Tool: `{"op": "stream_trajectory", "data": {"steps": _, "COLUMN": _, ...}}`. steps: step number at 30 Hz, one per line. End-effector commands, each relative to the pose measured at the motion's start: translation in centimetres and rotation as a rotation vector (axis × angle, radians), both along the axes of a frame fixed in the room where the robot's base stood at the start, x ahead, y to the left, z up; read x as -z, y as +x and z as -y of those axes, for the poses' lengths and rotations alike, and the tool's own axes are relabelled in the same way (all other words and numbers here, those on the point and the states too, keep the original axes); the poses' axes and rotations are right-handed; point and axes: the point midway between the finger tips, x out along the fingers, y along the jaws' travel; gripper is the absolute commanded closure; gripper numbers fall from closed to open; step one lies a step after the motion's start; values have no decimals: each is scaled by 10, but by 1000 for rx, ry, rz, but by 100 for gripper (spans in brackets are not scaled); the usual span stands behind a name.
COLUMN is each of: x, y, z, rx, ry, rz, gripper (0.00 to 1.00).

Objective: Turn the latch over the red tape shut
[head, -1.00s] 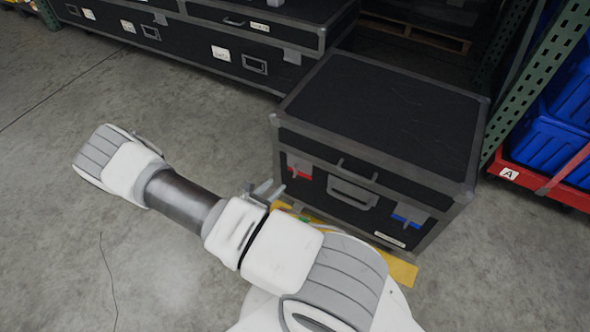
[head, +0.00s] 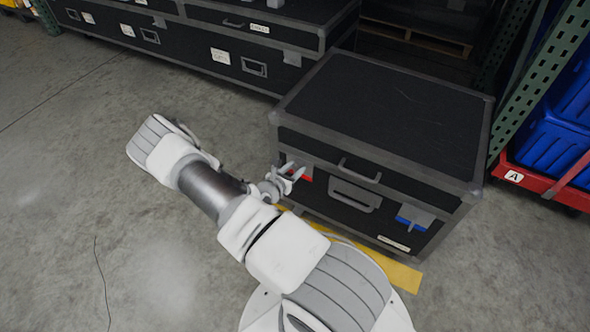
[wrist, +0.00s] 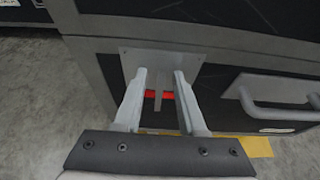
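A black case with grey edges (head: 385,112) stands on the floor to the right of my arm. The red tape (head: 307,178) is on the left of its front face and shows as a red strip (wrist: 160,95) in the wrist view. The latch over it is a grey plate with a narrow lever (wrist: 158,82) pointing down across the tape. My gripper (head: 290,170) is at this latch; in the wrist view its two fingers (wrist: 160,75) are apart, one each side of the lever. Whether they touch it I cannot tell.
A second latch over blue tape (head: 415,217) is at the right of the case's front. A handle (head: 355,195) sits between the latches and shows in the wrist view (wrist: 275,95). Yellow floor tape (head: 385,268) runs below. Blue totes (head: 550,140) stand at right.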

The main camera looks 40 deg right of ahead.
Motion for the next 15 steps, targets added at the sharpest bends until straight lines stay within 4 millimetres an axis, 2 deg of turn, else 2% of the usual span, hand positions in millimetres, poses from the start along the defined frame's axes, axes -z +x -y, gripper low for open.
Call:
{"op": "stream_trajectory", "data": {"steps": 3, "x": 0, "y": 0, "z": 0, "rx": 0, "ry": 0, "rz": 0, "gripper": 60}}
{"op": "stream_trajectory", "data": {"steps": 10, "x": 0, "y": 0, "z": 0, "rx": 0, "ry": 0, "rz": 0, "gripper": 100}}
{"op": "stream_trajectory", "data": {"steps": 15, "x": 0, "y": 0, "z": 0, "rx": 0, "ry": 0, "rz": 0, "gripper": 100}}
